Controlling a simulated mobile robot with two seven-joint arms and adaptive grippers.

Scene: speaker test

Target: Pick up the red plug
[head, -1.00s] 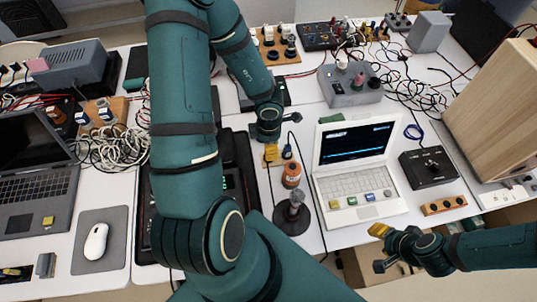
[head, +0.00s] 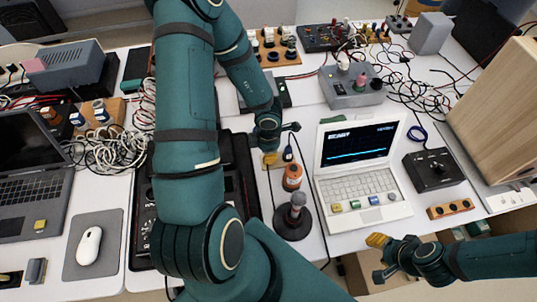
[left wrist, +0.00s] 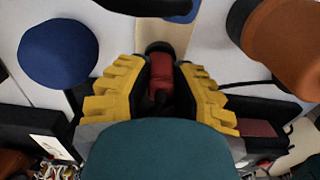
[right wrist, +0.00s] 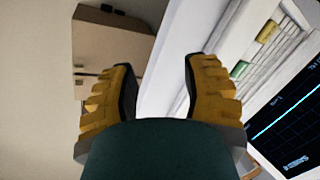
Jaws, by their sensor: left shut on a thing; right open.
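In the left wrist view, my left gripper (left wrist: 160,88) is shut on a red plug (left wrist: 160,72) with a dark end, held between its yellow ridged fingers. In the head view, my left gripper (head: 270,158) is low over the white table, left of the white laptop, and hides the plug. My right gripper (head: 377,258) is open in front of the table's front edge. In the right wrist view, its fingers (right wrist: 158,90) stand apart with nothing between them.
An orange cylinder (head: 292,176) and a dark round-based stand (head: 293,223) are close to my left gripper. The white laptop (head: 365,190) stands to their right. A grey box with knobs (head: 352,98) and tangled cables (head: 405,95) lie behind.

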